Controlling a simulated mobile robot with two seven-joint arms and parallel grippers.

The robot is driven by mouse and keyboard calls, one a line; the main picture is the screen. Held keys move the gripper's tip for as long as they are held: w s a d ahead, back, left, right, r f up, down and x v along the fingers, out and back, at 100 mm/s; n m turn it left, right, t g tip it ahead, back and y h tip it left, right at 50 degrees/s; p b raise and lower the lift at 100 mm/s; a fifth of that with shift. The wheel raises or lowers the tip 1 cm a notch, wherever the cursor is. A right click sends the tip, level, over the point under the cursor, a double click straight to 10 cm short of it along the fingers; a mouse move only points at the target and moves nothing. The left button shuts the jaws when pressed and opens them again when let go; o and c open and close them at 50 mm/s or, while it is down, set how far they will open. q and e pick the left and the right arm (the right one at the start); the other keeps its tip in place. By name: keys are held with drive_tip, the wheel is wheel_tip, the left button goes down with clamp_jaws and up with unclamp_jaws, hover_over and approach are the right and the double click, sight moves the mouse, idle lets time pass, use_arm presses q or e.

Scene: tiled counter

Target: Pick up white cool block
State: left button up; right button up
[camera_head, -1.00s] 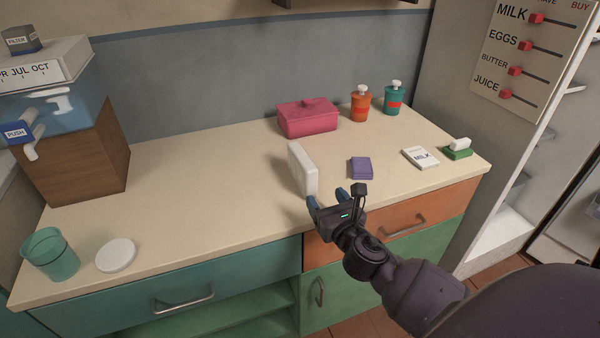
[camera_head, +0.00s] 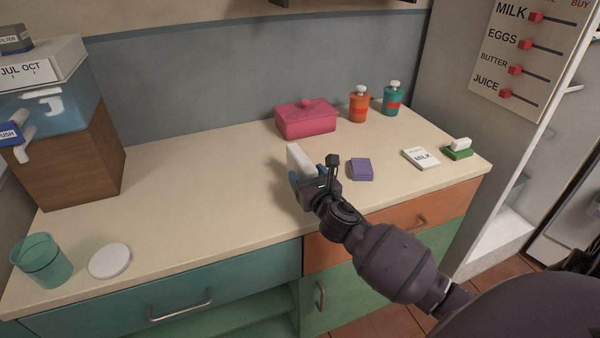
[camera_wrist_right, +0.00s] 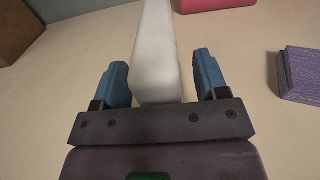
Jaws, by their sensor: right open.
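The white cool block (camera_head: 299,160) stands upright on its narrow edge on the counter, left of the purple block. My right gripper (camera_head: 303,182) is at its near end and hides its lower part in the head view. In the right wrist view the white block (camera_wrist_right: 157,50) lies between the two blue fingers of the open right gripper (camera_wrist_right: 166,84). My left gripper does not show.
A purple block (camera_head: 361,169) lies just right of the gripper. A pink lidded box (camera_head: 307,119) stands behind. A milk card (camera_head: 421,158) and a green-and-white eraser-like item (camera_head: 458,149) lie further right. The counter left of the block is clear up to a white disc (camera_head: 110,261).

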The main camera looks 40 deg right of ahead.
drive_tip(key=shift+w, duration=0.15)
drive_tip(key=shift+r, duration=0.1)
clamp_jaws()
